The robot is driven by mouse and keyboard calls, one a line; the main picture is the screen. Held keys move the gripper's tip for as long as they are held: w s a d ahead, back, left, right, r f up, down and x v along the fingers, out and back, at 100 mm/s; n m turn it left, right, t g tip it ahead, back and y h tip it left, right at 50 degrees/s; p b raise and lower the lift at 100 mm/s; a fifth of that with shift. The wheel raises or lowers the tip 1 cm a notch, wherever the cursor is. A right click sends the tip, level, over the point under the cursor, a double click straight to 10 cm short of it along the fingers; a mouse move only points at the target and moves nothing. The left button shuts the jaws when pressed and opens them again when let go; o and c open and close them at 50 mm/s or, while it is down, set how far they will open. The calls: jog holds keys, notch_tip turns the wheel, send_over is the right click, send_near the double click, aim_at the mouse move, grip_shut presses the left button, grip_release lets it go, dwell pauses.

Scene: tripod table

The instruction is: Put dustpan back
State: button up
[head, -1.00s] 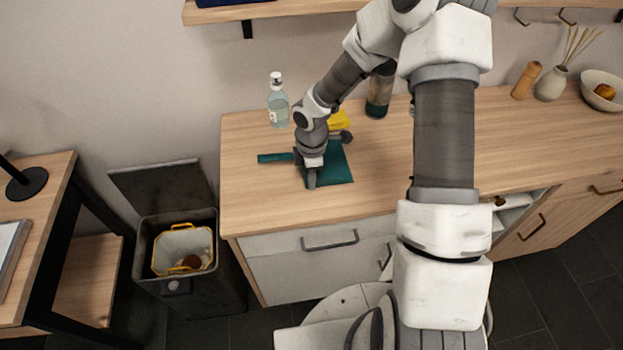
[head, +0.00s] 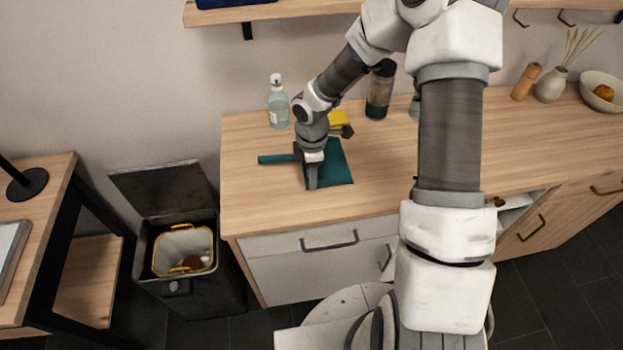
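The teal dustpan (head: 338,168) lies on the wooden counter, its handle (head: 274,159) pointing left. My gripper (head: 310,183) points down over the dustpan, where the handle meets the pan, and hides that part. One finger shows in front of the pan's left side. The gap between my fingers is hidden, so I cannot tell whether they are open, shut, or touching the dustpan.
A clear bottle (head: 278,105) stands behind the dustpan, and a yellow item (head: 340,118) lies behind my wrist. A dark bottle (head: 379,92) is farther right. An open bin (head: 183,250) stands left of the counter (head: 245,205). The counter's front left is clear.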

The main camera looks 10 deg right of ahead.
notch_tip(320, 180, up, 10)
jog(key=shift+p, duration=0.45)
jog(key=shift+r, duration=0.1)
